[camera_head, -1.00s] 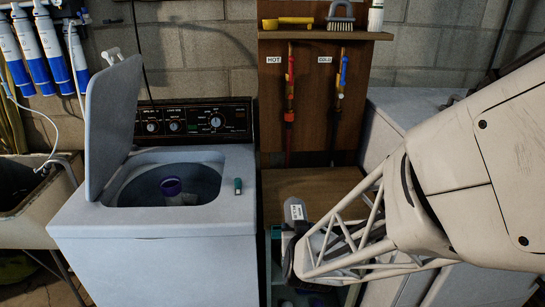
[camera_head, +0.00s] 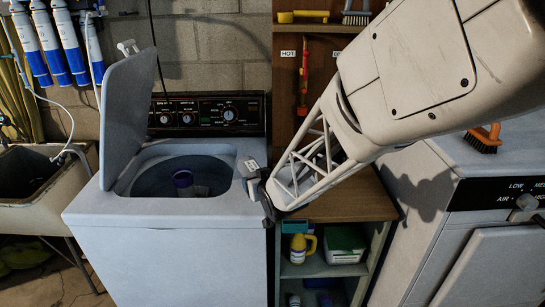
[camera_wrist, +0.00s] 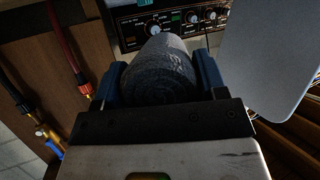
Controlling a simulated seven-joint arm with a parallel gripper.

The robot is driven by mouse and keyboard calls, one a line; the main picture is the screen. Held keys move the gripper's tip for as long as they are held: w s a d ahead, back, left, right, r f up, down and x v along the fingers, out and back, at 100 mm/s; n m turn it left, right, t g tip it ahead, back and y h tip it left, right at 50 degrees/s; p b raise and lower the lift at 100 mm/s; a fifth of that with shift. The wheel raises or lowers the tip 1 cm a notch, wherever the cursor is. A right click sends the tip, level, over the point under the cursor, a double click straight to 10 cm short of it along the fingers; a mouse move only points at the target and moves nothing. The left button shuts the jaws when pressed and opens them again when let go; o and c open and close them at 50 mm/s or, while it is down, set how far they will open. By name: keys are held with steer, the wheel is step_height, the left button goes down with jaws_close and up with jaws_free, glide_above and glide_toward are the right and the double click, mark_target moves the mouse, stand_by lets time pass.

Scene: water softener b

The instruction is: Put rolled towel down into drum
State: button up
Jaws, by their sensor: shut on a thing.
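My gripper (camera_wrist: 160,85) is shut on a grey rolled towel (camera_wrist: 160,65), which sits between its blue fingers with its coiled end facing the wrist camera. In the head view my gripper (camera_head: 257,186) is at the right edge of the washer top, and the towel is small and partly hidden there. The drum (camera_head: 145,184) shows through the open top of the white washer, to the left of my gripper. A purple-capped agitator (camera_head: 183,179) stands in the drum. The towel is outside the drum opening.
The washer lid (camera_head: 127,115) stands raised at the opening's left; it also shows in the wrist view (camera_wrist: 270,50). The control panel (camera_head: 205,116) rises behind. A wooden shelf unit (camera_head: 350,199) is at right, below my arm, with a yellow jug (camera_head: 300,248). A sink (camera_head: 35,185) is left.

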steer(key=w+a+n+g+y, duration=0.4)
steer(key=w+a+n+g, duration=0.1)
steer(key=a, duration=0.8)
steer(key=w+a+f+n+g+y, duration=0.1)
steer(key=w+a+n+g+y, duration=0.3)
steer(key=a, duration=1)
steer(key=shift+w+n+g, duration=0.4)
steer(key=shift+w+n, duration=0.7)
steer(key=shift+w, duration=0.1)
steer(key=shift+a+f, duration=0.1)
steer(key=shift+f, duration=0.05)
steer(key=shift+f, duration=2.9)
steer(key=o, duration=1)
steer(key=shift+o, duration=0.2)
steer(key=shift+r, duration=0.15)
